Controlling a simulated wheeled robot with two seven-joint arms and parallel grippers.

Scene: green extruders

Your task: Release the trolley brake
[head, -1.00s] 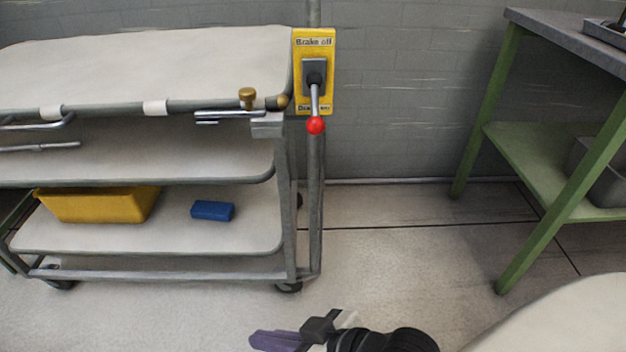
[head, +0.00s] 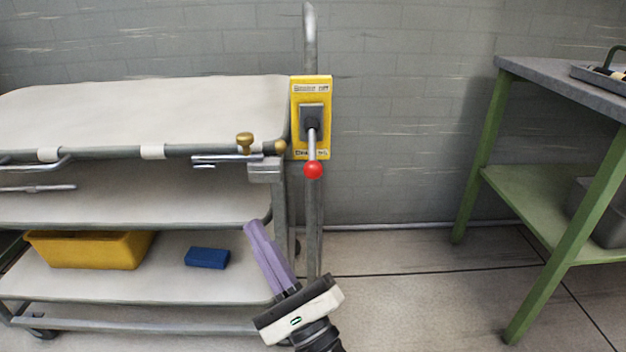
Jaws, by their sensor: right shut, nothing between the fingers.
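The trolley (head: 140,115) stands on the left with white shelves and a grey frame. A yellow brake plate (head: 298,92) is fixed at its right end, by the upright post. The brake lever (head: 312,145) hangs down from a dark housing, with a red ball knob (head: 313,170) at its lower end, by the plate's lower edge lettering, which is too small to read surely. My right gripper (head: 252,227) has purple fingers, shut and empty. It points up and left, below and left of the red knob in the picture, apart from it. My left gripper is not in view.
A yellow bin (head: 90,250) and a blue block (head: 207,258) are on the trolley's lower shelf. A brass knob (head: 245,142) stands at the top shelf's edge. A green-legged table (head: 480,150) is at the right. The floor between is clear.

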